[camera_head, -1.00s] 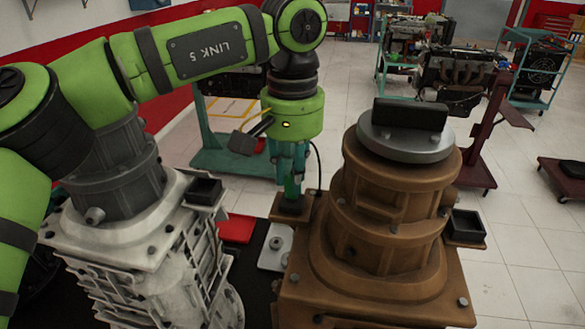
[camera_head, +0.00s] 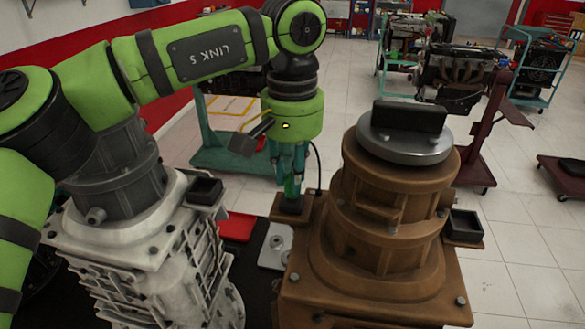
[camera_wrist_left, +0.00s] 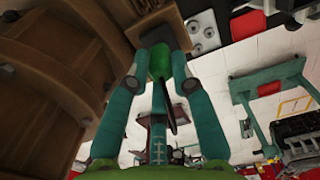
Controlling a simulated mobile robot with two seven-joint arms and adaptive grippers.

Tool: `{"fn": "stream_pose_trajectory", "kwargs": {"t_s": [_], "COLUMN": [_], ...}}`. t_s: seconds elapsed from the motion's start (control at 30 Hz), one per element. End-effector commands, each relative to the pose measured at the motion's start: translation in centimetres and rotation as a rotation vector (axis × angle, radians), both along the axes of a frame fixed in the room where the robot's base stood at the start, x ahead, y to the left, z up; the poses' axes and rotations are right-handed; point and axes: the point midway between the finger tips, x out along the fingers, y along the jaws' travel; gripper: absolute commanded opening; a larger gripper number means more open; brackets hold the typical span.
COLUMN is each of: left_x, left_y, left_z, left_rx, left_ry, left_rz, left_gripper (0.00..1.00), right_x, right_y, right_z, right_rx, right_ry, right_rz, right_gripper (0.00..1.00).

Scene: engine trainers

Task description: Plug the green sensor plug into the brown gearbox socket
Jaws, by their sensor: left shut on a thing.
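My left gripper (camera_head: 290,165) points straight down and is shut on the green sensor plug (camera_head: 292,189). The plug is upright, with its lower end at the black socket (camera_head: 291,205) on the left ledge of the brown gearbox (camera_head: 385,215). I cannot tell how deep the plug sits, because the contact is too small to see. In the left wrist view the plug (camera_wrist_left: 160,62) is between my two fingers (camera_wrist_left: 160,80), above the dark socket (camera_wrist_left: 156,36). A cable runs from the plug. My right gripper is not in view.
A white gearbox (camera_head: 150,260) with its own black socket (camera_head: 205,190) stands at the left. The brown gearbox has another socket (camera_head: 466,225) at its right. A red tray (camera_head: 236,227) and a grey plate (camera_head: 274,247) lie between the gearboxes. Engine stands are behind.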

Motion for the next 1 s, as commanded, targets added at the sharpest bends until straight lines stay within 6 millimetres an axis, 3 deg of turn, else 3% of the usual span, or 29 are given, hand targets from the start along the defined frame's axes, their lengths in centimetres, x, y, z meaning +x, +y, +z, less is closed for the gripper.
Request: {"fn": "stream_pose_trajectory", "kwargs": {"t_s": [0.87, 0.9, 0.97, 1.0], "left_x": [0.0, 0.0, 0.0, 0.0], "left_y": [0.0, 0.0, 0.0, 0.0], "left_z": [-1.2, -1.2, -1.2, -1.2], "left_rx": [-0.001, -0.001, -0.001, -0.001], "left_ry": [0.002, 0.001, 0.001, 0.001], "left_rz": [0.001, 0.001, 0.001, 0.001], "left_gripper": [0.00, 0.28, 0.51, 0.51], "right_x": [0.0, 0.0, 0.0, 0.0], "right_y": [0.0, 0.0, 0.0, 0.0], "right_z": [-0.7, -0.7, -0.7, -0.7], "right_rx": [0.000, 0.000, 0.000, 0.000], "right_ry": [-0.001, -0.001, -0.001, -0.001], "right_rz": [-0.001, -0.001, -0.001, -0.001], "right_gripper": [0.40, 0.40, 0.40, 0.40]}}
